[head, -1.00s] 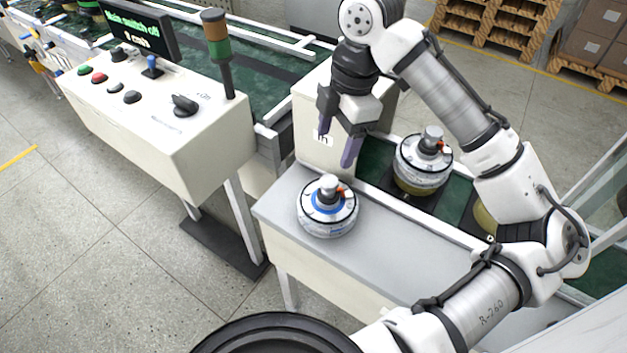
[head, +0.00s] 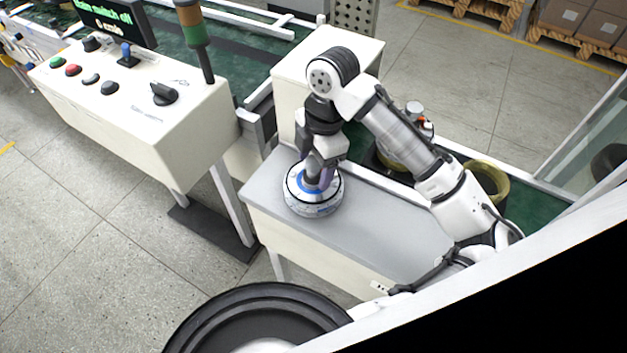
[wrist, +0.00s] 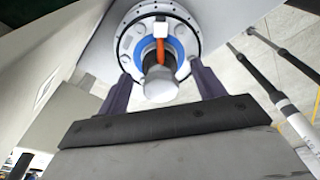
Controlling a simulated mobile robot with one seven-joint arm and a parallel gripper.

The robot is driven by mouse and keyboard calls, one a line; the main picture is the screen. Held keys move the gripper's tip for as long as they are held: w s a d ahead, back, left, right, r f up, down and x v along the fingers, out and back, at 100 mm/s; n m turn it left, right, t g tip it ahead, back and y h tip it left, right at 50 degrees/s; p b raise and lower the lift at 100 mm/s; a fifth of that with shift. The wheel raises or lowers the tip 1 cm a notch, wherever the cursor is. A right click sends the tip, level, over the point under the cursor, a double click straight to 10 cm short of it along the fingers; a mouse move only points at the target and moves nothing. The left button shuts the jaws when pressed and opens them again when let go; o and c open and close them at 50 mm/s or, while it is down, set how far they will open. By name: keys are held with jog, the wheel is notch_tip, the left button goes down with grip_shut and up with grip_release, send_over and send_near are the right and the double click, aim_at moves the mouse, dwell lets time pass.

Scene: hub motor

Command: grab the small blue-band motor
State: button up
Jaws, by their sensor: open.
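The small blue-band motor (head: 313,197) sits upright on the grey bench top. It is a silver-white disc with a blue ring and a central shaft. In the wrist view the motor (wrist: 127,50) shows its blue ring, grey shaft and an orange-red connector. My gripper (head: 322,182) is directly over it, jaws pointing down. In the wrist view the two purple fingers of my gripper (wrist: 158,82) stand open on either side of the shaft, with a gap to it. The fingertips' exact height against the shaft is hard to tell.
A second motor (head: 413,112) stands on the green conveyor behind my arm, partly hidden. A yellowish ring-shaped part (head: 488,178) lies farther right. A control console (head: 140,105) stands left of the bench (head: 385,235). The bench top right of the motor is clear.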

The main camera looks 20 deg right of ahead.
jog(key=shift+a+f, duration=0.15)
jog(key=shift+f, duration=0.8)
grip_shut()
jog(key=shift+r, duration=0.1)
